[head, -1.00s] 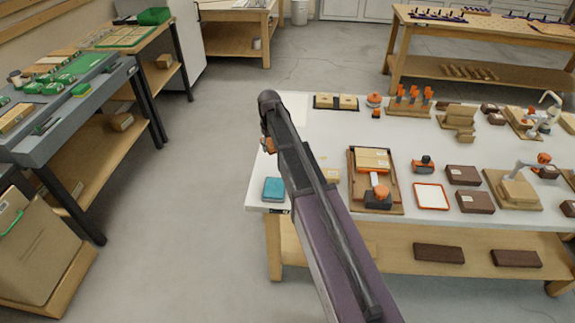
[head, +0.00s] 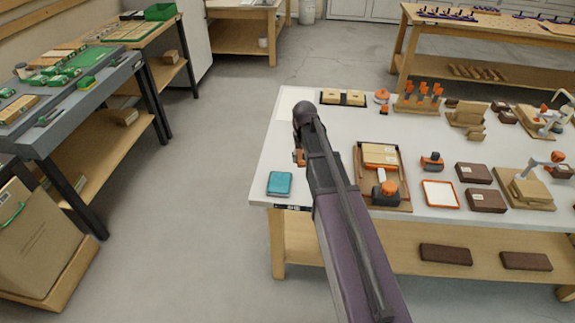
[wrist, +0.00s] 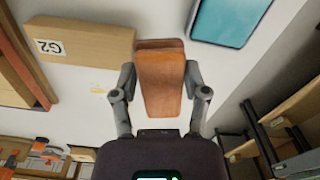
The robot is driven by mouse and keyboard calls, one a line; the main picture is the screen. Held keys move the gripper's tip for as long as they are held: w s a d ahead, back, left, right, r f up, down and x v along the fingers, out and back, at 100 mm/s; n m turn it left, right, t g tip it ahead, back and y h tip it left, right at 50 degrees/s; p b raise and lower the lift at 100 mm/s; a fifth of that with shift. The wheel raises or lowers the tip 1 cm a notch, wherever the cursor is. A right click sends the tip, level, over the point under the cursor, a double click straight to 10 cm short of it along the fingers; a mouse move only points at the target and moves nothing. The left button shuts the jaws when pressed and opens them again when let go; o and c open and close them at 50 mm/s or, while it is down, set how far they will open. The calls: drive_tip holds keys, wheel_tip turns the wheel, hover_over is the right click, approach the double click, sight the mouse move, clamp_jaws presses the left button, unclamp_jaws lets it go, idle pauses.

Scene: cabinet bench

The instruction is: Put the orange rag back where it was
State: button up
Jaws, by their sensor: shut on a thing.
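My gripper (wrist: 160,92) is shut on the orange rag (wrist: 161,80), which shows in the wrist view as a brownish-orange folded piece between the two fingers. In the head view only a small bit of the orange rag (head: 299,157) shows at the left of my arm, over the left part of the white table (head: 268,165). My arm hides most of the gripper there. In the wrist view the rag is beside a wooden block marked G2 (wrist: 85,42). Whether the rag touches the table is unclear.
A teal item (head: 280,184) lies at the table's front left corner, right of the rag in the wrist view (wrist: 230,18). A wooden tray (head: 404,190) with blocks and an orange-topped tool stands right of my arm. Bare tabletop shows left of my arm.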

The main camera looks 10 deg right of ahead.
drive_tip(key=s+d+m, duration=0.1)
drive_tip(key=s+d+f+b, duration=0.1)
drive_tip(key=s, duration=0.1)
drive_tip(key=s+d+f+m, duration=0.1)
drive_tip(key=s, duration=0.1)
drive_tip(key=shift+d+f+m, duration=0.1)
drive_tip(key=shift+d+m, duration=0.2)
drive_tip(key=shift+d, duration=0.1)
drive_tip(key=shift+w, duration=0.1)
drive_tip(key=b, duration=0.2)
hover_over(284, 163)
drive_tip(key=s+d, duration=0.2)
drive_tip(key=shift+s+a+f, duration=0.15)
drive_tip(key=shift+a+f, duration=0.1)
drive_tip(key=shift+f, duration=0.35)
drive_tip(key=shift+w+a, duration=0.15)
drive_tip(key=shift+w, duration=0.15)
drive_tip(key=shift+w+a+f, duration=0.1)
drive_tip(key=shift+w+a, duration=0.15)
drive_tip(key=shift+w, duration=0.2)
drive_tip(key=shift+w+a+f, duration=0.1)
drive_tip(key=shift+w+a, duration=0.15)
drive_tip(key=shift+w, duration=0.2)
drive_tip(key=shift+f+b, duration=0.9)
drive_tip(key=shift+f, duration=0.05)
drive_tip(key=shift+f+b, duration=0.75)
drive_tip(key=shift+b, duration=0.05)
